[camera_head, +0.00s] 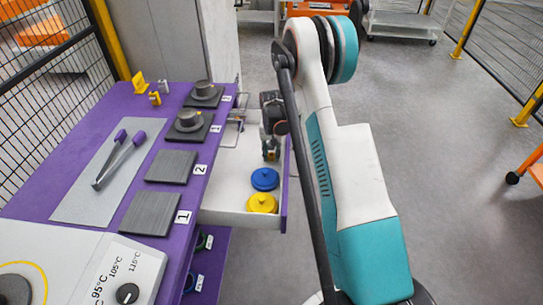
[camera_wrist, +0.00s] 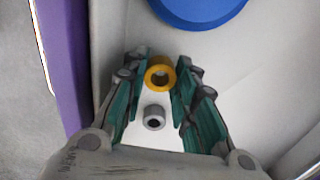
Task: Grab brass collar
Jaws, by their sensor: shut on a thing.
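The brass collar (camera_wrist: 161,74), a small gold ring with a dark hole, sits between the fingertips of my gripper (camera_wrist: 160,66) in the wrist view. The green-padded fingers are closed against its two sides. A smaller grey ring (camera_wrist: 154,117) shows between the fingers, nearer the palm; I cannot tell whether it touches them. In the head view my gripper (camera_head: 271,154) points down into the open white drawer (camera_head: 226,190), behind the blue lid.
A blue round lid (camera_head: 265,179) and a yellow one (camera_head: 262,203) lie in the drawer. The purple bench (camera_head: 60,185) at left holds tongs (camera_head: 117,162), dark square plates (camera_head: 148,214) and a hotplate (camera_head: 85,270). Open grey floor lies at right.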

